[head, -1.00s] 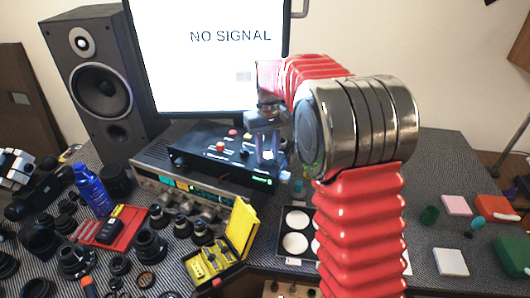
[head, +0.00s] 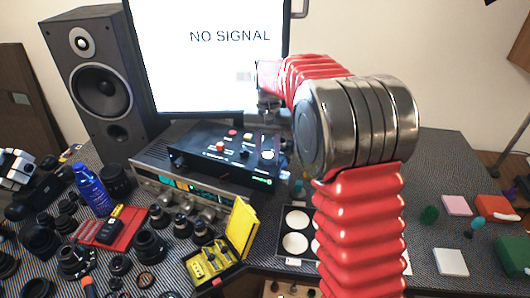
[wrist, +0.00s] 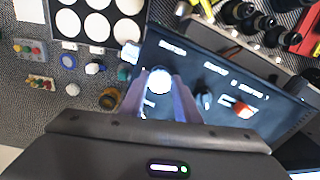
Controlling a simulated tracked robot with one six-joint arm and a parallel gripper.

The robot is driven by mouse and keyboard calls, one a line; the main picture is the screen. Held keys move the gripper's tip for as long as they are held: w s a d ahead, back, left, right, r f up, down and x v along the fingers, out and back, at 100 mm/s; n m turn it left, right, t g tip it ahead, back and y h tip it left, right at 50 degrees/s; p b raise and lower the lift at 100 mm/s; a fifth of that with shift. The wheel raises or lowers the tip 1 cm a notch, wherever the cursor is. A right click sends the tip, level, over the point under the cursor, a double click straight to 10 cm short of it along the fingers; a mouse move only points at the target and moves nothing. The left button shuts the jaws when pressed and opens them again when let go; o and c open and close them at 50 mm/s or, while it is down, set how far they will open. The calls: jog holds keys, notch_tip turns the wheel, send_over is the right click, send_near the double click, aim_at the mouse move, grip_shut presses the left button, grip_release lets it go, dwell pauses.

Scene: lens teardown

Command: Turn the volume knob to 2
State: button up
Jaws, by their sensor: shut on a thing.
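The black control box (head: 205,165) has a small row of controls on its top. My gripper (wrist: 160,84) points down at the box's end and is shut on a bright, round-topped knob (wrist: 159,79). In the head view the pale top of this knob (head: 268,155) shows at the right end of the box. The labels and scale marks are too blurred to read, so I cannot tell which number the knob points to. A dark knob (wrist: 205,101) and a red button (wrist: 243,110) are beside it, apart from my fingers.
The box stands on a silver receiver (head: 155,178) in front of the monitor (head: 205,75). A speaker (head: 95,85) is at the left. A yellow case (head: 240,230) and a tray of white discs (head: 285,250) are in front. Lens parts crowd the left.

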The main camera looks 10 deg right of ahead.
aim_at(267, 154)
jog(key=shift+w+r, duration=0.15)
jog(key=o, duration=1)
jog(key=shift+o, duration=0.2)
notch_tip(267, 154, up, 14)
jog(key=shift+f, duration=0.25)
